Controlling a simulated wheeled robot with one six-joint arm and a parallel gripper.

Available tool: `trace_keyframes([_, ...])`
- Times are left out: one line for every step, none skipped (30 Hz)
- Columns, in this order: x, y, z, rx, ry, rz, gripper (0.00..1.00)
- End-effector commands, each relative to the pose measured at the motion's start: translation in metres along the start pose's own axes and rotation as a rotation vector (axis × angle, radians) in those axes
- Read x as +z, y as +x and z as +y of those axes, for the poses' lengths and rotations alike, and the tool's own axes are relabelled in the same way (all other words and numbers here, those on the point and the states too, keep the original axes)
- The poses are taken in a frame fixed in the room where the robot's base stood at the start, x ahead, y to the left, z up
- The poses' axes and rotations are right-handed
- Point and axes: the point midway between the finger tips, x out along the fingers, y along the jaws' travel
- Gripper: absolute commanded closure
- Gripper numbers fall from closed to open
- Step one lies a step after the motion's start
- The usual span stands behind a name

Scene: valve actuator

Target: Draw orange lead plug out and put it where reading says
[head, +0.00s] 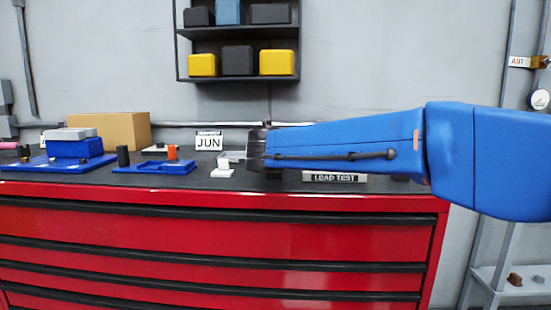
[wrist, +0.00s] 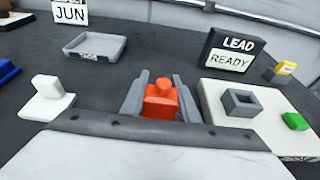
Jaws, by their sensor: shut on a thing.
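The orange lead plug (wrist: 162,101) is between the two grey fingers of my gripper (wrist: 161,92), which is shut on it. In the wrist view it is left of the lead tester and apart from its grey square socket (wrist: 240,102), which looks empty. The tester display (wrist: 235,55) behind the socket reads "LEAD READY". A grey tray (wrist: 92,46) with a label on its front, too small to read surely, lies ahead to the left. In the head view my arm hides the plug, and my gripper (head: 256,150) is over the bench, partly hidden.
A white block with an upright tab (wrist: 47,100) stands at left. A green button (wrist: 295,121) is on the tester's white base; a yellow tag (wrist: 285,69) stands behind. A JUN calendar (head: 209,141), blue trays (head: 155,167) and a cardboard box (head: 122,130) are left on the bench.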

Motion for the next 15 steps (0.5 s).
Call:
trace_keyframes([-0.0011, 0.0004, 0.0000, 0.000, -0.001, 0.000, 1.00])
trace_keyframes([-0.0017, 0.0005, 0.0000, 0.000, -0.001, 0.000, 1.00])
trace_keyframes([-0.0025, 0.0008, 0.0000, 0.000, -0.001, 0.000, 1.00])
trace_keyframes([-0.0031, 0.0010, 0.0000, 0.000, -0.002, 0.000, 1.00])
trace_keyframes([-0.0037, 0.0011, 0.0000, 0.000, -0.002, 0.000, 1.00])
trace_keyframes([-0.0045, 0.0014, 0.0000, 0.000, -0.002, 0.000, 1.00])
trace_keyframes([-0.0051, 0.0015, 0.0000, 0.000, -0.002, 0.000, 1.00])
trace_keyframes([-0.0057, 0.0017, 0.0000, 0.000, -0.002, 0.000, 1.00])
trace_keyframes([-0.0065, 0.0020, 0.0000, 0.000, -0.002, 0.000, 1.00])
trace_keyframes([-0.0071, 0.0022, 0.0000, 0.000, -0.002, 0.000, 1.00])
trace_keyframes([-0.0072, 0.0022, 0.0000, 0.000, -0.001, 0.000, 0.70])
trace_keyframes([-0.0070, 0.0021, 0.0000, 0.000, -0.001, 0.000, 0.60])
trace_keyframes([-0.0069, 0.0021, 0.0000, 0.000, -0.001, 0.000, 0.53])
trace_keyframes([-0.0069, 0.0021, 0.0000, 0.000, -0.001, 0.000, 0.51])
trace_keyframes([-0.0069, 0.0021, 0.0000, 0.000, -0.001, 0.000, 0.51])
